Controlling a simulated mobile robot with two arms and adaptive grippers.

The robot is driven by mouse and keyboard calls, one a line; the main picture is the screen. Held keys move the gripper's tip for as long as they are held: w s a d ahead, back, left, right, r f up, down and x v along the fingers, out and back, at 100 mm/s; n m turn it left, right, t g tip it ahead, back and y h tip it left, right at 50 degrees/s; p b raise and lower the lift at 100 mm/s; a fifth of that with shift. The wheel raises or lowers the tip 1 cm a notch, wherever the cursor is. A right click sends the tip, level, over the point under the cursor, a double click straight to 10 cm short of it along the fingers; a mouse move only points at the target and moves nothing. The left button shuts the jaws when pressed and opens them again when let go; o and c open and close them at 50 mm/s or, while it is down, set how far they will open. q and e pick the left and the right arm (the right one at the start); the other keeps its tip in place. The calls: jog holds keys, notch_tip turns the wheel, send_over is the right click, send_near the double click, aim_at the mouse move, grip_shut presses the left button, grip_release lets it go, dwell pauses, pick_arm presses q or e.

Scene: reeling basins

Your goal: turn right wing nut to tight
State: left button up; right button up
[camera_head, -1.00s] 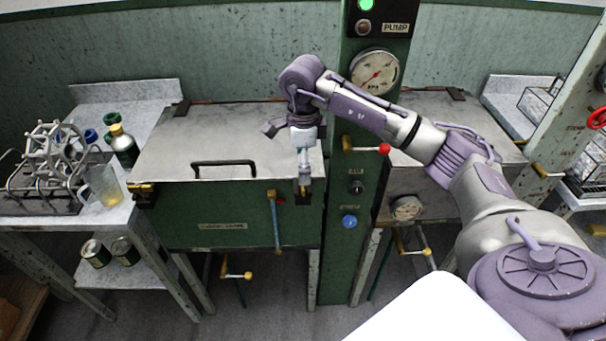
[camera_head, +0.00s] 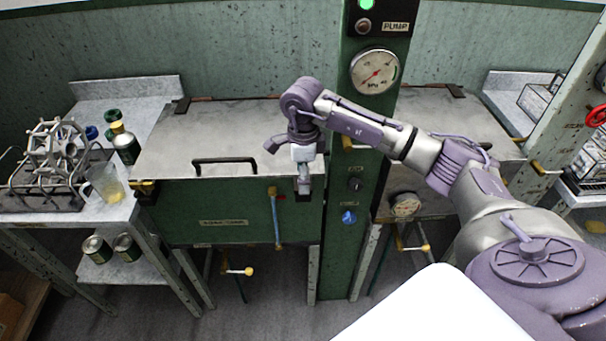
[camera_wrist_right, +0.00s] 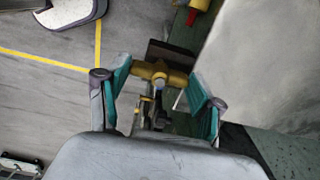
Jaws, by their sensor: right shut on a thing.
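The right wing nut (camera_wrist_right: 160,74) is a yellow, brass-looking piece at the front right corner of the green basin, seen in the right wrist view. My right gripper (camera_wrist_right: 158,92) has its teal finger pads on both sides of it and is shut on it. In the head view my right gripper (camera_head: 305,186) points down at that corner and hides the nut. The grey basin lid (camera_head: 225,135) lies flat and closed on the green basin (camera_head: 225,215). The left wing nut (camera_head: 143,189) sits at the lid's front left corner. My left gripper is not in view.
A black lid handle (camera_head: 224,161) and a blue lever (camera_head: 275,220) are left of my right gripper. A green post with a gauge (camera_head: 375,71) and a blue knob (camera_head: 348,217) stands close on the right. A left table (camera_head: 120,208) carries a reel and bottles.

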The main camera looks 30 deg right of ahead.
dwell(0.3)
jog(key=m+b, duration=0.1)
jog(key=m, duration=0.2)
jog(key=shift+m+b, duration=0.3)
jog(key=shift+m, duration=0.1)
jog(key=m+b, duration=0.1)
jog(key=m, duration=0.3)
jog(key=shift+m, duration=0.3)
jog(key=m, duration=0.4)
jog(key=shift+b, duration=0.3)
jog(key=m, duration=0.5)
jog(key=shift+r, duration=0.1)
jog(key=shift+w+m, duration=0.1)
jog(key=shift+m, duration=0.3)
jog(key=o, duration=1.1)
